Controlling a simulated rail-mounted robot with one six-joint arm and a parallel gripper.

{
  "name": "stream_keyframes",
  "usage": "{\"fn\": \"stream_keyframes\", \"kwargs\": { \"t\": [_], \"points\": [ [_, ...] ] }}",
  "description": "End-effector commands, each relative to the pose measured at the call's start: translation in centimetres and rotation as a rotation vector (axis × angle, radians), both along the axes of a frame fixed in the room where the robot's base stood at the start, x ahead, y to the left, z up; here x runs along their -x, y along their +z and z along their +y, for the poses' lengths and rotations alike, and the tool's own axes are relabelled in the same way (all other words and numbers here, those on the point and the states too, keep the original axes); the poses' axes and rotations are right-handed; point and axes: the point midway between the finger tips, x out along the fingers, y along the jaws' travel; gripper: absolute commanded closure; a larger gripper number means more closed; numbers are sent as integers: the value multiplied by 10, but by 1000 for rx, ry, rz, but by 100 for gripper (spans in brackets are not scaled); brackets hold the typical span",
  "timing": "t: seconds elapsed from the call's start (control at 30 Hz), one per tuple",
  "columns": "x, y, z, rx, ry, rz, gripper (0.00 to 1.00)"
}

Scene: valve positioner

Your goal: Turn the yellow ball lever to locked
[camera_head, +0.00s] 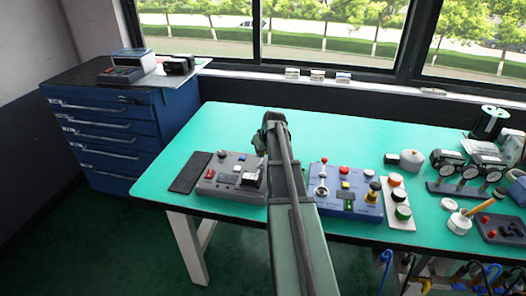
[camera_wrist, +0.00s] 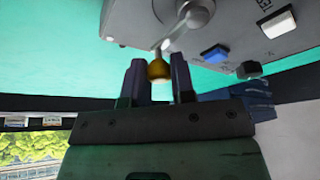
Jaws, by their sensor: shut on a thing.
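The yellow ball (camera_wrist: 158,70) sits at the end of a short metal lever (camera_wrist: 174,38) that runs from a round grey hub (camera_wrist: 196,12) on a grey control box (camera_wrist: 232,28). My gripper (camera_wrist: 158,78) is shut on the yellow ball, with one finger on each side of it in the wrist view. In the head view a grey control box (camera_head: 222,187) lies left of my arm. My arm covers part of the scene there, and I cannot make out the yellow ball or my fingertips. The locked marking cannot be read.
A blue control box (camera_head: 348,204) with a red knob stands just right of my arm on the green table (camera_head: 235,122). A dark flat pad (camera_head: 190,172) lies left of the grey box. Gauges (camera_head: 447,160) and other parts crowd the right side.

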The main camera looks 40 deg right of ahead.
Motion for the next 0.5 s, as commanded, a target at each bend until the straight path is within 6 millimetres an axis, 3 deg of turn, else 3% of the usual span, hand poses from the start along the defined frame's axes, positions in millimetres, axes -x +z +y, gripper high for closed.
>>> {"fn": "stream_keyframes", "kwargs": {
  "t": [0.5],
  "points": [
    [13,0,-6,1,-290,0,100]
  ]
}}
